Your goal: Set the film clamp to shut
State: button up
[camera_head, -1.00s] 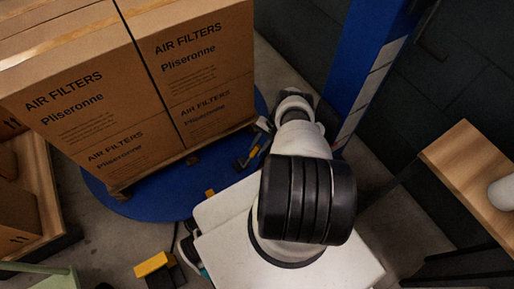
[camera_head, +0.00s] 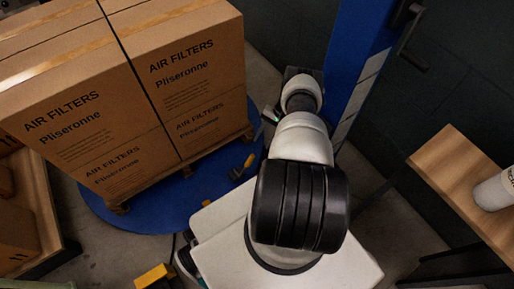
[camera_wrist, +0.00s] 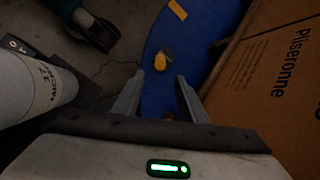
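What looks like the film clamp, a small dark piece with a yellow end (camera_head: 243,167), sits on the blue turntable (camera_head: 160,212) beside the pallet of boxes. In the wrist view its round yellow end (camera_wrist: 160,62) and grey body lie just beyond my fingertips. I cannot tell whether the clamp is open or shut. My gripper (camera_wrist: 158,74) is open, its two grey fingers apart with nothing between them. The clamp is apart from the fingers. In the head view my gripper is mostly hidden by my wrist.
Wrapped-looking stacked air filter boxes (camera_head: 130,100) stand left of the clamp. A blue mast (camera_head: 357,70) rises behind my arm. A wooden table (camera_head: 450,180) with a white roll (camera_head: 494,190) is at right.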

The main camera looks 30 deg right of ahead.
jog(key=v, duration=0.5)
jog(key=shift+d+r, duration=0.1)
jog(key=shift+a, duration=0.2)
jog(key=c, duration=0.4)
jog(key=a+f+n+g, duration=0.1)
jog(key=a, duration=0.2)
jog(key=s+a+f+n+g+h, duration=0.1)
jog(key=a+f+n, duration=0.1)
jog(key=s+a+f+n+g+h, duration=0.1)
jog(key=a, duration=0.2)
jog(key=shift+a+f+n+p, duration=0.15)
jog(key=shift+a+n+p, duration=0.15)
jog(key=shift+n, duration=0.1)
grip_shut()
jog(key=n+t+h, duration=0.5)
jog(key=n+h, duration=0.8)
jog(key=n, duration=1.4)
send_near(248, 162)
jog(key=b+x, duration=0.3)
jog(key=x, duration=0.2)
jog(key=shift+f+b, duration=0.35)
jog(key=shift+w+d+f, duration=0.1)
jog(key=shift+d+f, duration=0.1)
jog(key=shift+d, duration=0.15)
